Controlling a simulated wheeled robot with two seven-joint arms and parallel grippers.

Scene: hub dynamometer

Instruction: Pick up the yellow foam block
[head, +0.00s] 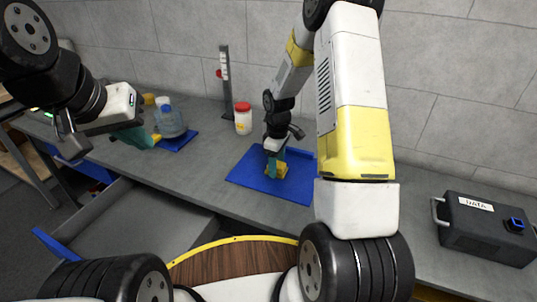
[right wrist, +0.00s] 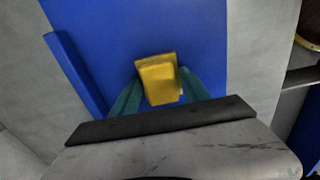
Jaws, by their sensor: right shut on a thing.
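The yellow foam block (head: 281,172) is at the blue mat (head: 245,174) in the middle of the bench. In the right wrist view, the block (right wrist: 157,78) sits between the two teal fingers. My right gripper (head: 276,158) is shut on it from above, and its fingers also show in the right wrist view (right wrist: 158,88). I cannot tell whether the block touches the mat. My left gripper (head: 150,139) is at the left over the bench, apart from the block. Its teal fingers overlap in the head view, so its opening is unclear.
A clear blue jug (head: 170,123) stands on a smaller blue mat (head: 181,143) near my left gripper. A white jar with red lid (head: 243,122) and an upright post (head: 225,75) stand behind. A dark DATA case (head: 485,228) is at the right. An open drawer (head: 130,225) is below the bench.

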